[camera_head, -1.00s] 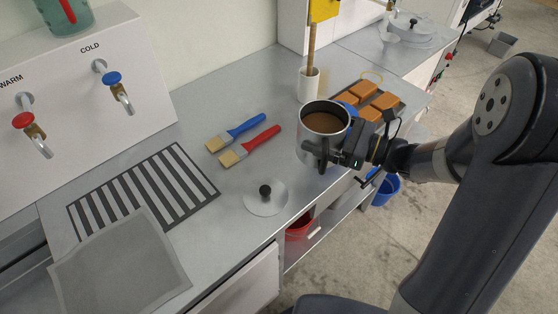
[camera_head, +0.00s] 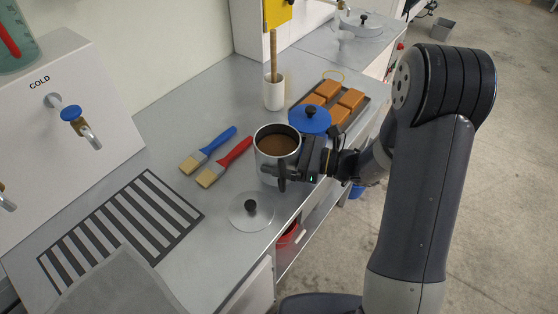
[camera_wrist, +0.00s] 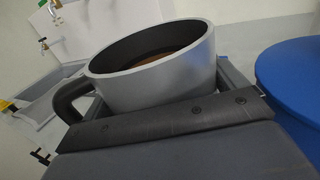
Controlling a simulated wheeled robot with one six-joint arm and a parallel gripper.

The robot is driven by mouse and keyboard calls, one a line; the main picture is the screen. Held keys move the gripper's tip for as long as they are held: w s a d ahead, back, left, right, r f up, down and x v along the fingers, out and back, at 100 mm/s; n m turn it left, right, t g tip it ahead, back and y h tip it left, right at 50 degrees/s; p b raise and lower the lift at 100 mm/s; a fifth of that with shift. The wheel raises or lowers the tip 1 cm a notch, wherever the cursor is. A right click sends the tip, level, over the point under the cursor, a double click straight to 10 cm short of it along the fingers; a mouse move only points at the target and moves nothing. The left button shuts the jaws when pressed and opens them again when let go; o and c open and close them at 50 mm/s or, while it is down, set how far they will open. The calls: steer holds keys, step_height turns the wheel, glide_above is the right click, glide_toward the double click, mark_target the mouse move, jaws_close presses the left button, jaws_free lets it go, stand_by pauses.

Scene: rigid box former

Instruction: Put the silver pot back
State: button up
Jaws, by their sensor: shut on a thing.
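The silver pot (camera_head: 268,158) holds brown liquid and is upright near the counter's front edge. It also fills the middle of the wrist view (camera_wrist: 160,80), with its black handle at the left. My gripper (camera_head: 300,160) is shut on the pot from its right side. Whether the pot's base touches the counter is hard to tell. A round silver lid with a black knob (camera_head: 251,214) lies on the counter just in front of the pot, to the left.
A blue lid (camera_head: 309,119) is close behind the pot, beside a tray of orange blocks (camera_head: 340,105). Two brushes (camera_head: 215,160) lie left of the pot. A striped black grid (camera_head: 125,228) and grey cloth (camera_head: 120,290) are farther left. A white holder (camera_head: 274,94) stands behind.

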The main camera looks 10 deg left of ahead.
steer(key=shift+f, duration=1.75)
steer(key=shift+f, duration=0.15)
steer(key=o, duration=1.6)
steer(key=shift+d, duration=0.15)
steer(key=d, duration=0.4)
steer(key=s+d+b, duration=0.1)
steer(key=d, duration=0.6)
steer(key=shift+s+d+b, duration=0.3)
steer(key=shift+s+b, duration=0.05)
